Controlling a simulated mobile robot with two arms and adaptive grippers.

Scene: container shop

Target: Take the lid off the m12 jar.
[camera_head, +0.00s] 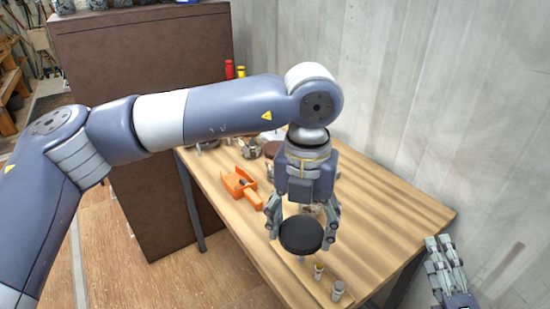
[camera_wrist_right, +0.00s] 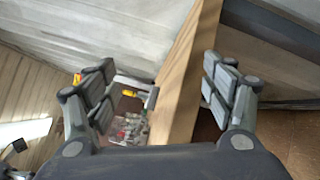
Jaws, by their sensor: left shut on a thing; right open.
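A round black lid (camera_head: 301,236) is held level between the fingers of my left gripper (camera_head: 302,229), which is shut on its rim above the table's near part in the head view. I cannot see a jar body joined to the lid, and no m12 label is readable. The lid and gripper hide part of the table behind them. My right gripper (camera_head: 440,262) is open and empty off the table's right side; its spread fingers also show in the right wrist view (camera_wrist_right: 160,82).
An orange tool-like object (camera_head: 239,185) lies on the wooden table (camera_head: 395,200). Several jars are behind my left wrist. The table's right half is clear, beside a grey wall.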

